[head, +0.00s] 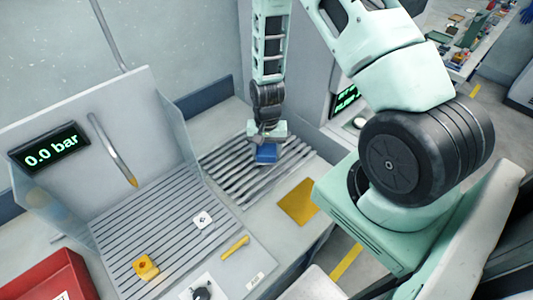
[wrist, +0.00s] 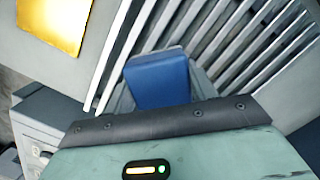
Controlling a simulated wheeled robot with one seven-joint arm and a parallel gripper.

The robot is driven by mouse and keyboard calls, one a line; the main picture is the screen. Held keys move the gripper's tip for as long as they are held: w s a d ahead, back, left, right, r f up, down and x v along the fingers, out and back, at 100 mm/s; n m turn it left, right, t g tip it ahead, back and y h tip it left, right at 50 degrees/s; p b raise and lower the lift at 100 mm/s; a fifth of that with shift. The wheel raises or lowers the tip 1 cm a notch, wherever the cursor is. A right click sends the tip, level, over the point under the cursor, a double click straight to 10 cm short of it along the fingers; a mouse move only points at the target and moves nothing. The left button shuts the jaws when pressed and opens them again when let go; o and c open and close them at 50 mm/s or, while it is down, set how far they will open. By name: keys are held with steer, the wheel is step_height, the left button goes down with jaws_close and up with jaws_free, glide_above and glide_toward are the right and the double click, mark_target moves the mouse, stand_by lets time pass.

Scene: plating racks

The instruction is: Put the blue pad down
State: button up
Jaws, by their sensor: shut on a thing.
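The blue pad (head: 266,154) is a small blue block in the head view, under my gripper (head: 266,140) and over the right slatted rack (head: 245,180). My gripper is shut on it. In the wrist view the blue pad (wrist: 158,80) sticks out beyond the dark edge of my gripper, with the pale slats (wrist: 220,50) behind it. My fingertips are mostly hidden. I cannot tell whether the pad touches the slats.
A yellow plate (head: 298,202) lies on the counter right of the rack. A red bin (head: 55,280) stands lower left.

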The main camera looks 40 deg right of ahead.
steer(key=shift+f, duration=1)
steer(key=shift+f, duration=0.15)
steer(key=o, duration=1.2)
